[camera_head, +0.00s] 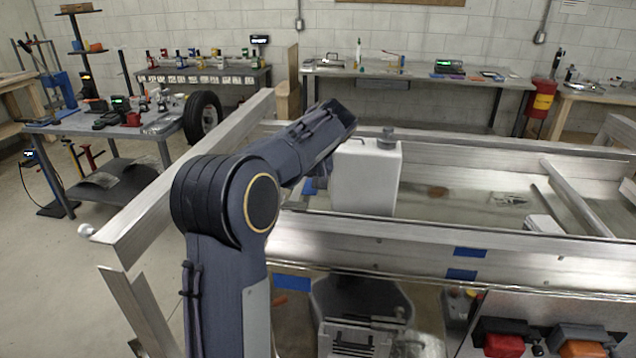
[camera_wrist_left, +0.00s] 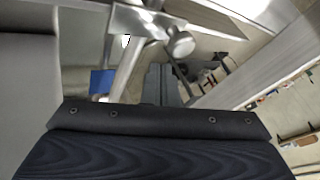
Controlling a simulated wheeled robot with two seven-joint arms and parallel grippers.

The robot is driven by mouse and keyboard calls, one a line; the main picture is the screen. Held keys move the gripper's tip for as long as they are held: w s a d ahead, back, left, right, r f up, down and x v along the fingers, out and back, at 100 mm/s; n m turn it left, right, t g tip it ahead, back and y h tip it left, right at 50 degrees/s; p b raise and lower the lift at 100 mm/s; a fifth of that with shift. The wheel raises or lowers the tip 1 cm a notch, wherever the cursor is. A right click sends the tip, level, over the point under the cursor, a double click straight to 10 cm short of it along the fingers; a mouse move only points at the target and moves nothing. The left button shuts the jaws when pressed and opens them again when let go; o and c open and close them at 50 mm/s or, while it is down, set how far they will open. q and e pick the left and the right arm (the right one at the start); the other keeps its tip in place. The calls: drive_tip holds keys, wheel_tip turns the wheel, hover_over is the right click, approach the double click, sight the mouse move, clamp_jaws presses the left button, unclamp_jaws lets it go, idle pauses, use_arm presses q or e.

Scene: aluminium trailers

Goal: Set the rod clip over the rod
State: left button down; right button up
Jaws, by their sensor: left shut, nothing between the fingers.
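In the left wrist view, a slim pale rod (camera_wrist_left: 128,68) slants down from a metal bracket (camera_wrist_left: 138,20) that has a round knob (camera_wrist_left: 181,43). The bracket looks like the rod clip, but I cannot tell for sure how it sits against the rod. My left gripper's dark fingers (camera_wrist_left: 162,84) are shut and empty, below the bracket in that view and apart from the knob in the picture. In the head view my left arm reaches over the trailer frame (camera_head: 360,235); its gripper, the rod and the clip are hidden there. My right gripper is not in view.
A white container (camera_head: 365,178) with a dark cap stands by my left arm at the trailer. Aluminium rails (camera_head: 185,185) border the trailer. Blue tape (camera_head: 470,252) marks the front rail. Red and orange boxes (camera_head: 503,343) sit low right. Workbenches (camera_head: 425,82) line the back wall.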

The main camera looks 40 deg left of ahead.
sight(306, 205)
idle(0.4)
use_arm(q)
drive_tip(key=v, duration=0.7)
drive_tip(key=shift+d+r+b, duration=0.25)
drive_tip(key=shift+r+b, duration=0.05)
drive_tip(key=s+d+f+m+t+h, duration=0.3)
drive_tip(key=s+d+f+h, duration=0.2)
drive_tip(key=s+d+f, duration=0.3)
drive_tip(key=s+d+f+m+t+h, duration=0.2)
drive_tip(key=s+d+f, duration=0.6)
drive_tip(key=s+d, duration=0.8)
drive_tip(key=s+m+h, duration=0.1)
drive_tip(key=m+h, duration=0.1)
drive_tip(key=h, duration=0.1)
drive_tip(key=shift+s+d+m+t+h, duration=0.2)
drive_tip(key=shift+m+t+h, duration=0.1)
drive_tip(key=shift+t, duration=0.1)
